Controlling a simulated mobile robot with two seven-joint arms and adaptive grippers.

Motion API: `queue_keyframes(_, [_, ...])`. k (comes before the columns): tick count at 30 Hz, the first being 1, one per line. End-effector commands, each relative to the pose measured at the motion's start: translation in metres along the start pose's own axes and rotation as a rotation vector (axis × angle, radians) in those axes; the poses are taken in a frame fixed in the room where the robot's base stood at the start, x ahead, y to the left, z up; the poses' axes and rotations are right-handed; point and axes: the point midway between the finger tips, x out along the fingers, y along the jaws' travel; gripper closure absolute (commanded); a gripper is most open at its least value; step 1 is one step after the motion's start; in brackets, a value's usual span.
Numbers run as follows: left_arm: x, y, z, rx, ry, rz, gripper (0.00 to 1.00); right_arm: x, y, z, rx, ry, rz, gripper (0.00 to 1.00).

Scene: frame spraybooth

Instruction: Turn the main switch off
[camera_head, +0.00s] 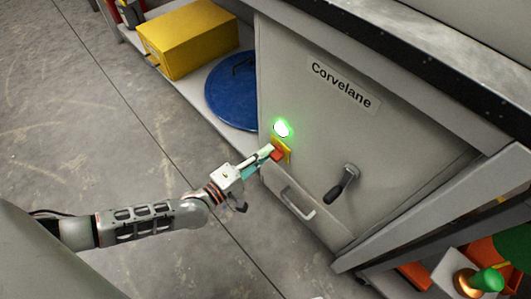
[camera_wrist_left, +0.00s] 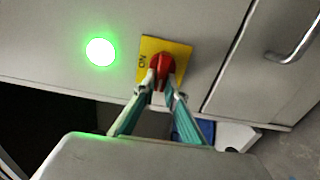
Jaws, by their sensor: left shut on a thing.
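The main switch is a red knob (camera_wrist_left: 163,68) on a yellow plate (camera_wrist_left: 181,53) on the front of the grey cabinet (camera_head: 305,109). My left gripper (camera_head: 273,151) is at the switch, and its fingers (camera_wrist_left: 164,86) are closed on the two sides of the red knob. In the left wrist view the letters "NO" or "ON", turned sideways, show at the left of the plate. A round green lamp (camera_head: 282,128) is lit beside the switch; it also shows in the left wrist view (camera_wrist_left: 100,51). My right gripper is not in view.
A black-gripped lever (camera_head: 341,185) and a drawer handle (camera_head: 298,203) stick out of the cabinet near the switch. A yellow box (camera_head: 190,38) and a blue round lid (camera_head: 232,92) sit on the low shelf. Open concrete floor (camera_head: 80,130) lies left.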

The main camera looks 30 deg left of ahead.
Motion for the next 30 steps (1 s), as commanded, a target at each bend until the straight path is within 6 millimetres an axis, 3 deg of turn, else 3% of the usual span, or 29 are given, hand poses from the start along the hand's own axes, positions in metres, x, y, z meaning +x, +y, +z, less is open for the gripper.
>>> queue_keyframes(10, [-0.001,-0.001,-0.001,-0.005,0.001,-0.001,1.00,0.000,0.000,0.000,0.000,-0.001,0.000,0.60])
queue_keyframes(12, [-0.001,-0.001,-0.001,-0.005,0.001,-0.001,0.76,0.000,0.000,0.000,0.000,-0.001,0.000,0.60])
queue_keyframes(13, [-0.001,-0.001,0.000,-0.005,0.001,-0.001,0.72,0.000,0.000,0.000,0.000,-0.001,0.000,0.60])
queue_keyframes(24, [-0.002,-0.001,0.000,-0.003,0.000,-0.001,0.72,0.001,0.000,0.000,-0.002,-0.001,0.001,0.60])
queue_keyframes(30, [-0.027,-0.002,0.000,-0.003,0.000,-0.004,0.72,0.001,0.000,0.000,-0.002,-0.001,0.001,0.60])
